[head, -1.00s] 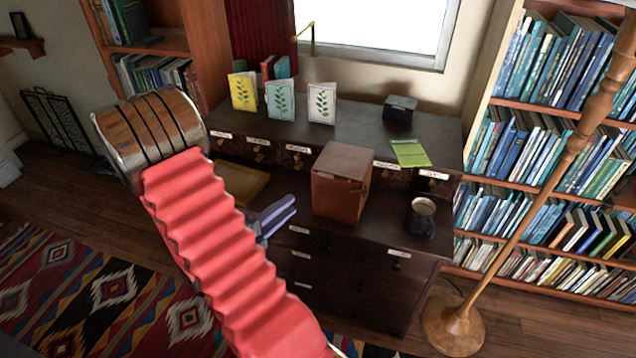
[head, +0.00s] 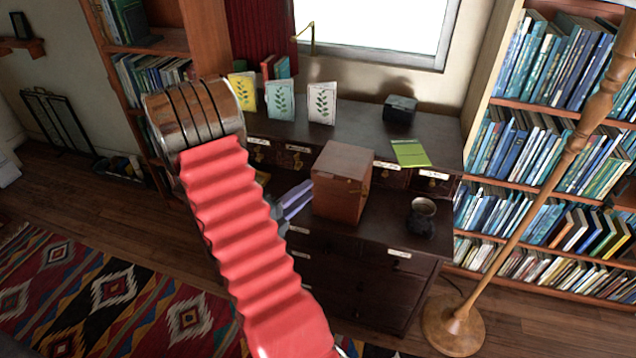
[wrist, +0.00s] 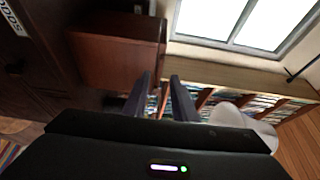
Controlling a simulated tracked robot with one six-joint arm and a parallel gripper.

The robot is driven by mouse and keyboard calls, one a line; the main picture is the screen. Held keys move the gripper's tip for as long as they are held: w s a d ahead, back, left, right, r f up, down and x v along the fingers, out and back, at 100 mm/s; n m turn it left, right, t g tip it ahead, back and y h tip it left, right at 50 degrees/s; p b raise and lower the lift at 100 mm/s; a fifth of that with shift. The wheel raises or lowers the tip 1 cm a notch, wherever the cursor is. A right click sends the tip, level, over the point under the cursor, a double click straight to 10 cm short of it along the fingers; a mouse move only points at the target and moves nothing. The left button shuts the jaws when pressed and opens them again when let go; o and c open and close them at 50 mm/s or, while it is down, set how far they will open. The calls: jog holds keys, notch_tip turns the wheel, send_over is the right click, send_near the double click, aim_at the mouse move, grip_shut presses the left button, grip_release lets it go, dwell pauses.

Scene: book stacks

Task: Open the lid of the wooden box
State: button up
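The reddish-brown wooden box (head: 338,194) stands on the dark desk (head: 385,222), and its lid is shut. A small metal fitting shows on its right-hand face. In the wrist view the box (wrist: 115,55) is at upper left, beyond the fingers. My gripper (head: 308,192) is at the box's left side in the head view, its tips close to the box; I cannot tell whether they touch. In the wrist view my gripper (wrist: 164,88) has its two dark fingers apart, with nothing between them. My red-sleeved arm hides part of the gripper and the desk's left side.
Several cards, one being white (head: 321,103), and a dark small box (head: 400,108) stand on the raised back shelf. A green pad (head: 410,153) lies right of the box. A dark mug (head: 421,218) is at front right. A floor lamp (head: 455,322) stands right of the desk.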

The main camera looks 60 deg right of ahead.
aim_at(323, 178)
jog(key=shift+x, duration=3.25)
grip_shut()
jog(key=shift+s+a+f, duration=0.1)
jog(key=shift+a, duration=0.05)
